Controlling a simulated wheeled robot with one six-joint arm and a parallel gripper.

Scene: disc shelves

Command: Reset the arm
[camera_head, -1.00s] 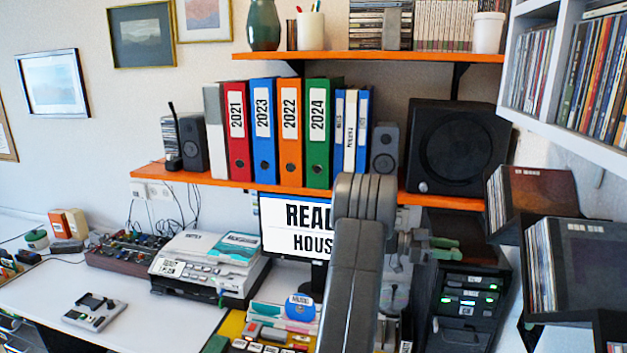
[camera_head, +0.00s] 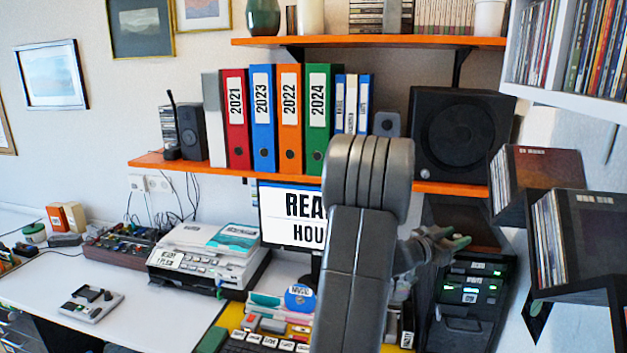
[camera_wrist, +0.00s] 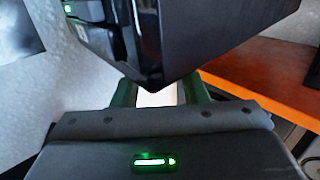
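My gripper (camera_head: 457,243) shows beyond my raised arm, right of the monitor and in front of the black tower (camera_head: 470,299). Its green fingertips point right. In the wrist view my gripper's green fingers (camera_wrist: 160,93) stand apart, with a pale patch between them and no clear object held. Their tips are hidden behind a dark angular shape close above. My arm covers part of the monitor (camera_head: 292,217) and the desk.
The lower orange shelf (camera_head: 190,174) bears binders and a large black speaker (camera_head: 462,135). Black disc racks (camera_head: 590,240) stick out at the right. An orange shelf edge (camera_wrist: 265,80) is close at right in the wrist view. The left desk (camera_head: 150,310) has clear room.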

